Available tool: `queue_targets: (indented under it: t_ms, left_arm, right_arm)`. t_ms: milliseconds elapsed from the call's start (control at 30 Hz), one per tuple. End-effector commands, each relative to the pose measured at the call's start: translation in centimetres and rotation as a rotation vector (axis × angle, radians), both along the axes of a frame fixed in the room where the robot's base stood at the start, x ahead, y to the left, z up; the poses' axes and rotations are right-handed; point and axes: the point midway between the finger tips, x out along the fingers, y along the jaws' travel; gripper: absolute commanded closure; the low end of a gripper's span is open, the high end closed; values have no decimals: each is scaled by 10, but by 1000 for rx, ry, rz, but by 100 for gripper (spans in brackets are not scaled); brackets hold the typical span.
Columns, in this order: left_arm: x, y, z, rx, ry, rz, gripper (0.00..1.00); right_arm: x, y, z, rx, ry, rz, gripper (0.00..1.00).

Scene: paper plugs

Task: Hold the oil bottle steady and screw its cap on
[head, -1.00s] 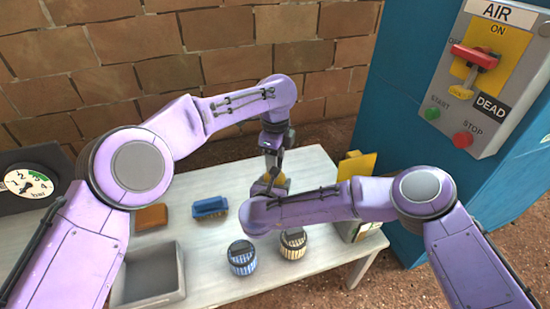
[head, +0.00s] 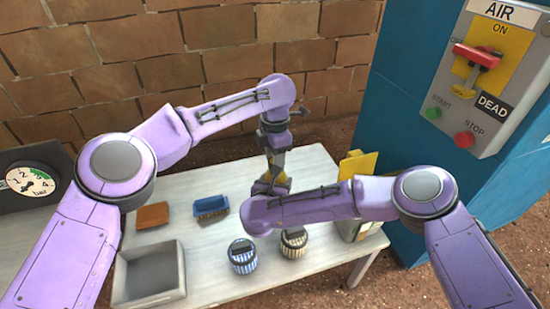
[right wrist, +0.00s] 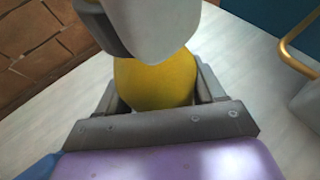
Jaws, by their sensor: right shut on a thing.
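The yellow oil bottle (right wrist: 155,82) sits between the jaws of my right gripper (right wrist: 158,100) in the right wrist view, and this gripper is shut on it. A bit of yellow also shows at the bottle (head: 281,178) in the head view, behind my right arm. My left gripper (head: 273,158) points down over the bottle. A pale rounded piece (right wrist: 160,25) with a dark grey part beside it hangs in front of the bottle's top in the right wrist view. I cannot tell if it is the cap. The left jaws are too small and hidden to read.
A grey tray (head: 178,293), a brown block (head: 152,215) and a blue brush-like thing (head: 210,205) lie on the table's left. Two small striped barrels (head: 243,258) (head: 293,243) stand near its front edge. A blue cabinet (head: 400,120) with a switch panel stands at right.

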Motion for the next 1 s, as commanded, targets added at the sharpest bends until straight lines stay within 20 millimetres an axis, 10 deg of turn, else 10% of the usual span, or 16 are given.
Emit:
queue_targets:
  t_ms: [133,167,233,1000]
  left_arm:
    - [1,1,0,2,-2,4,86]
    - [1,1,0,2,-2,5,52]
    - [1,1,0,2,-2,5,33]
    - [0,1,45,1,-1,6,33]
  right_arm:
    - [0,0,0,0,1,-2,100]
    - [0,0,0,0,1,-2,100]
    - [0,0,0,1,1,-1,100]
    - [0,0,0,0,0,0,100]
